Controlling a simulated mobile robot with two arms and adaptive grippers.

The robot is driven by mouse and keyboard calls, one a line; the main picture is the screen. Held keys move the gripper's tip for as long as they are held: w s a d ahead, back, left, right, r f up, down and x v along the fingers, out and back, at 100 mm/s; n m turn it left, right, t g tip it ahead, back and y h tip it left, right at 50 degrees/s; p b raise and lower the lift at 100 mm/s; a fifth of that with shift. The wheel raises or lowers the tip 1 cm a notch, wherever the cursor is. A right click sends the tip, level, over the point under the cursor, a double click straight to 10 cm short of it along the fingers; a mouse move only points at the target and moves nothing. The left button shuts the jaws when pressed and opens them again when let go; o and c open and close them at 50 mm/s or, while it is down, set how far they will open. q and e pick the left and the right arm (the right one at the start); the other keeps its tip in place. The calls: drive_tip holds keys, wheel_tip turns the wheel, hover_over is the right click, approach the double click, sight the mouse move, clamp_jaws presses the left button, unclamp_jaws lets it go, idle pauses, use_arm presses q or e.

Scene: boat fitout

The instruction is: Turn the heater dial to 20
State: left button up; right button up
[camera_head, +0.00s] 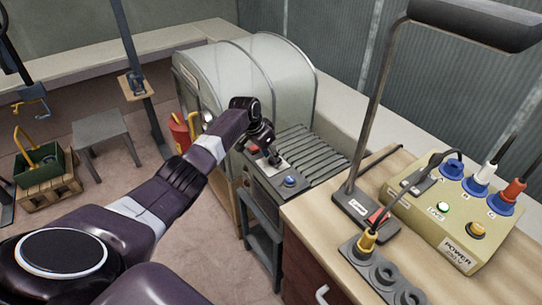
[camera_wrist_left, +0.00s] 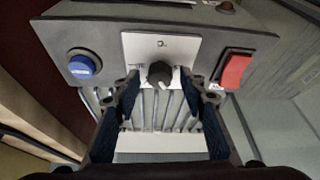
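The heater (camera_head: 310,155) is a grey ribbed unit beside the wooden bench. Its front panel carries a white plate (camera_wrist_left: 136,46) with a small black dial (camera_wrist_left: 159,73), a round blue button (camera_wrist_left: 82,66) and a red rocker switch (camera_wrist_left: 235,71). The blue button also shows in the head view (camera_head: 291,181). My left gripper (camera_head: 268,153) is over the panel. In the left wrist view its fingers (camera_wrist_left: 160,84) are apart, one on each side of the dial, with gaps to it. A mark like a 0 shows on the plate; the dial's setting is not readable. My right gripper is out of view.
A large rounded grey housing (camera_head: 285,75) stands behind the panel. A lamp base (camera_head: 365,212) and a beige power box (camera_head: 440,215) with coloured plugs sit on the bench at right. A grey stool (camera_head: 100,127) and a green crate (camera_head: 45,165) stand at left.

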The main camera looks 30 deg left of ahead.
use_arm(q)
drive_tip(key=shift+r, duration=0.1)
drive_tip(key=v, duration=1.1)
drive_tip(key=shift+s+r, duration=0.25)
drive_tip(key=shift+r, duration=0.1)
